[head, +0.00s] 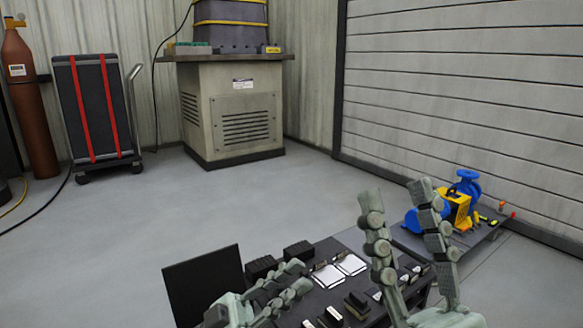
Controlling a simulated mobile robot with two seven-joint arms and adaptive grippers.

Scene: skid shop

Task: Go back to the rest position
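My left gripper (302,276) is low in the middle of the head view, over the left part of a dark table. Its two fingers point right and stand apart, with nothing seen between them. My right gripper (395,192) is right of it, fingers pointing up, in front of the table's right part. Its fingers are spread wide and empty. The palm of the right gripper is cut by the bottom edge.
The dark table (345,240) holds white-topped trays (351,264), black bins (298,251) and small dark parts. A black panel (205,285) stands at its left. A blue and yellow pump (458,208) sits on a low skid at right.

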